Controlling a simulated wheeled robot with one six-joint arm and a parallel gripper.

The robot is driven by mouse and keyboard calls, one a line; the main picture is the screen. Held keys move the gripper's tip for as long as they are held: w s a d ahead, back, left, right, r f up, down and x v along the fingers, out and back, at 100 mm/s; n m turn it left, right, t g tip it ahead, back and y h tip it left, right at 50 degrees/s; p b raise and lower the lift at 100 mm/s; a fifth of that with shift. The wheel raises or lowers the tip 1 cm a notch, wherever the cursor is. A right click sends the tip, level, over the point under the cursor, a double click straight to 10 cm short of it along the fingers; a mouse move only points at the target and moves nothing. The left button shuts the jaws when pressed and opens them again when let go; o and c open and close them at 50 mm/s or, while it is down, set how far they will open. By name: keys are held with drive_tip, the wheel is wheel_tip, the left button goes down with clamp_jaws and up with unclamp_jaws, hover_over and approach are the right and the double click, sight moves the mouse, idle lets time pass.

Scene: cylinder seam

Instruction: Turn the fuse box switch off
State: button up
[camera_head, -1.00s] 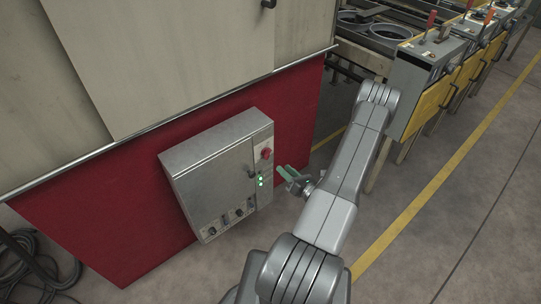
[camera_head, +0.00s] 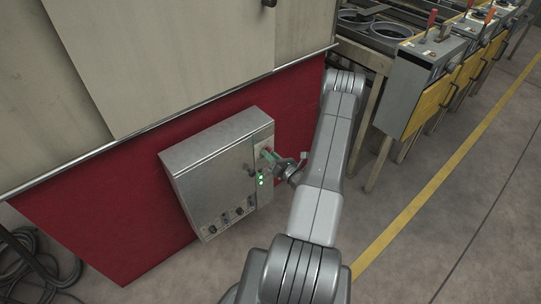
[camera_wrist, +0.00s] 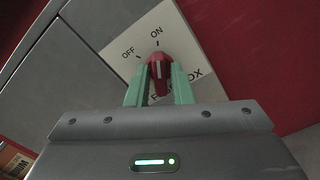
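The red fuse box switch (camera_wrist: 160,72) sits on a pale label plate marked ON, OFF and, partly hidden, BOX. Its white line points up towards ON. My gripper's green fingers (camera_wrist: 160,88) are on either side of the switch in the wrist view, with a narrow gap appearing beside its handle. They look open around it; contact at the tips is hard to judge. In the head view, my gripper (camera_head: 272,156) is at the right part of the grey fuse box (camera_head: 210,175), and the switch is mostly covered.
The box is mounted on a red panel (camera_head: 110,225) below beige cabinet panels. Grey and yellow machine units (camera_head: 420,80) stand at upper right. A dark cable coil (camera_head: 35,265) lies lower left. The floor at right is clear.

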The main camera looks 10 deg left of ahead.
clamp_jaws()
drive_tip(key=shift+f+n+b, duration=0.1)
drive_tip(key=shift+n+b, duration=0.2)
drive_tip(key=shift+b, duration=0.2)
drive_tip(key=n+b, duration=1.1)
drive_tip(key=b, duration=0.3)
drive_tip(key=shift+n, duration=0.3)
